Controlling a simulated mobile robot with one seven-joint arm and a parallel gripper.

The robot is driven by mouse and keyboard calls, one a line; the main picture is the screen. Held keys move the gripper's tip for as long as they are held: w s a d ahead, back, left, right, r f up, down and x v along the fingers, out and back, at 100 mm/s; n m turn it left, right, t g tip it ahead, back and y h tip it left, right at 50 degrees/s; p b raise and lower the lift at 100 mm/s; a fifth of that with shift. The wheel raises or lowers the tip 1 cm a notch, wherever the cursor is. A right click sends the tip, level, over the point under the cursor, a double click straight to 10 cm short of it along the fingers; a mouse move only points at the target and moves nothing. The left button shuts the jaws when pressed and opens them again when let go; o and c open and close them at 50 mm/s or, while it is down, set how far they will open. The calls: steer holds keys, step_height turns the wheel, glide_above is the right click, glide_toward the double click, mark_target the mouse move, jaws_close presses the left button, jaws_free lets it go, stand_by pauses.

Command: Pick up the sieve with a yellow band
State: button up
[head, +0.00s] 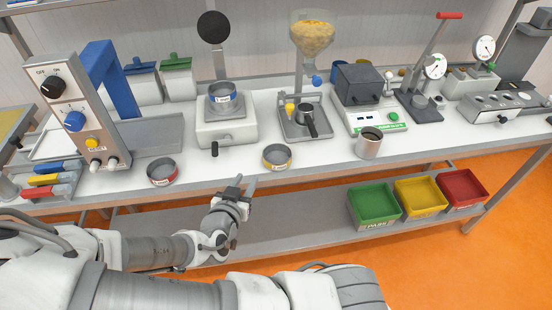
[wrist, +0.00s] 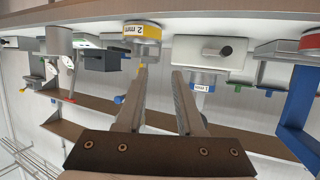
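The sieve with a yellow band (head: 277,157) is a shallow round grey pan standing on the bench near its front edge. In the wrist view, which looks upside down, the yellow-banded sieve (wrist: 142,33) shows a "2 mm" label and sits just beyond the fingertips, towards the left finger. My gripper (head: 246,181) is in front of the bench edge, left of this sieve and apart from it. In the wrist view my gripper (wrist: 160,72) is open, with nothing between its fingers.
A red-banded sieve (head: 162,172) stands left on the bench, and a blue-banded sieve (head: 222,96) sits on a white device (head: 227,132). A metal cup (head: 369,147) stands to the right. Green (head: 362,215), yellow (head: 405,211) and red (head: 446,202) bins are on the lower shelf.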

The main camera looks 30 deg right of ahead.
mark_target(277, 158)
steer(key=b+x, duration=0.5)
steer(key=x, duration=0.6)
steer(key=shift+x, duration=2.9)
steer(key=shift+f, duration=0.2)
jaws_close()
steer(key=shift+s, duration=0.1)
steer(key=shift+s+f, duration=0.15)
steer(key=shift+f, duration=0.05)
